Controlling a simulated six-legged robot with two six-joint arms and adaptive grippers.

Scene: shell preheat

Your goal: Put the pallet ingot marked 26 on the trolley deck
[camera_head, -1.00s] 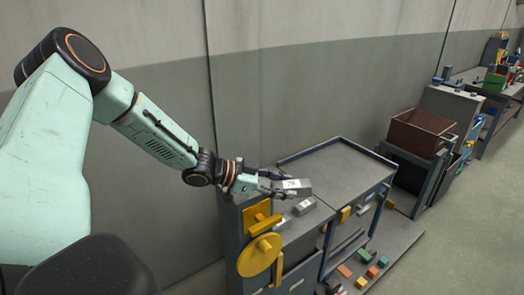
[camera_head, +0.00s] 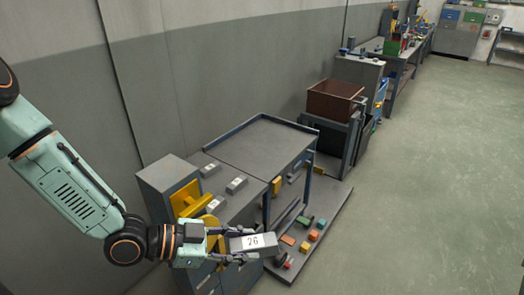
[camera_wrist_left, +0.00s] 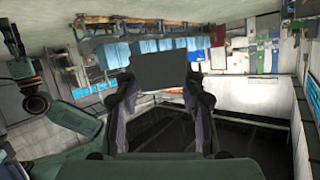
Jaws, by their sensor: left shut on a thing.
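The ingot marked 26 (camera_head: 262,241) is a pale grey block with a white label, at the bottom middle of the head view. My left gripper (camera_head: 236,244) is shut on it and holds it in the air, in front of the grey cabinet. In the left wrist view the ingot (camera_wrist_left: 160,68) shows as a dark block between the fingertips (camera_wrist_left: 160,84). A grey rimmed top (camera_head: 262,143), which looks like the trolley deck, lies behind the ingot and is bare. My right gripper is not in view.
Several labelled ingots, one of them at the back (camera_head: 209,170), lie on the cabinet top (camera_head: 222,177). A yellow wheel and bracket (camera_head: 190,200) stand close to my left gripper. A low platform (camera_head: 335,215) holds coloured blocks. A brown bin (camera_head: 335,100) stands beyond; the floor at right is clear.

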